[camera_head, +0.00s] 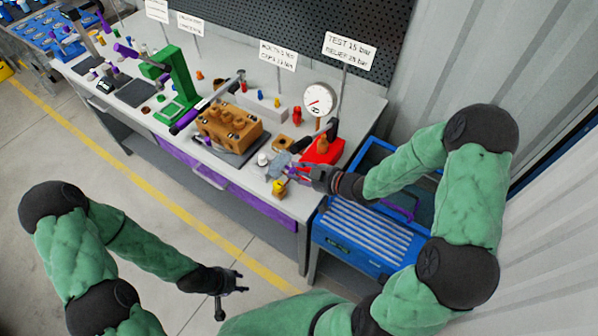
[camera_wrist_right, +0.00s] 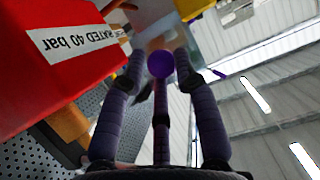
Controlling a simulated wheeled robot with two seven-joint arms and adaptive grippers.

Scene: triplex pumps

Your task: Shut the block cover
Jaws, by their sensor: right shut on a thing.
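A small grey cover (camera_head: 279,163) stands raised and tilted at the front right of the bench, beside a yellow part (camera_head: 279,187). My right gripper (camera_head: 296,173) is at its right side. In the right wrist view the fingers of my right gripper (camera_wrist_right: 163,75) close around a purple knob (camera_wrist_right: 160,64), with a pale grey panel (camera_wrist_right: 182,48) behind it. The fingers partly hide the hold, and the cover's hinge is not clear. My left gripper (camera_head: 238,282) hangs over the floor in front of the bench, empty, its fingers spread apart.
A red block (camera_head: 322,151), labelled in the right wrist view (camera_wrist_right: 60,60), stands close behind my right gripper. A brown pump block (camera_head: 229,127) is to the left on the bench. A blue crate (camera_head: 365,238) is at right. The floor in front is clear.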

